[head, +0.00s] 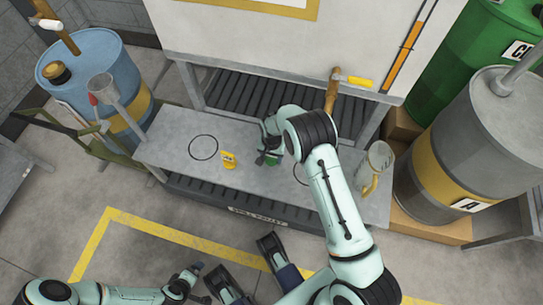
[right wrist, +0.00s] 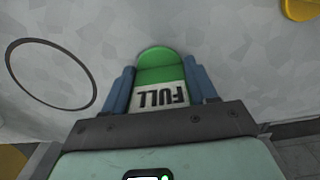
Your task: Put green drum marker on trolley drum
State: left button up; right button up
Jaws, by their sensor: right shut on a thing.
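The green drum marker (right wrist: 162,75), with a white label reading FULL upside down, sits between the blue fingers of my right gripper (right wrist: 162,85) in the right wrist view. In the head view my right gripper (head: 268,158) is low over the grey bench, shut on the marker, which is mostly hidden. I cannot tell if the marker touches the bench top. The trolley drum (head: 112,75) is blue with a yellow band and stands on a green trolley at the left. My left gripper (head: 198,281) is low at the bottom of the head view; its opening is unclear.
The bench (head: 180,135) carries a yellow marker (head: 229,160), drawn black circles and a clear jug (head: 378,165) at right. A grey drum (head: 470,150) and a green drum (head: 460,60) stand at right.

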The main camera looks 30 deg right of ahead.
jog(key=shift+f, duration=0.15)
jog(key=o, duration=1)
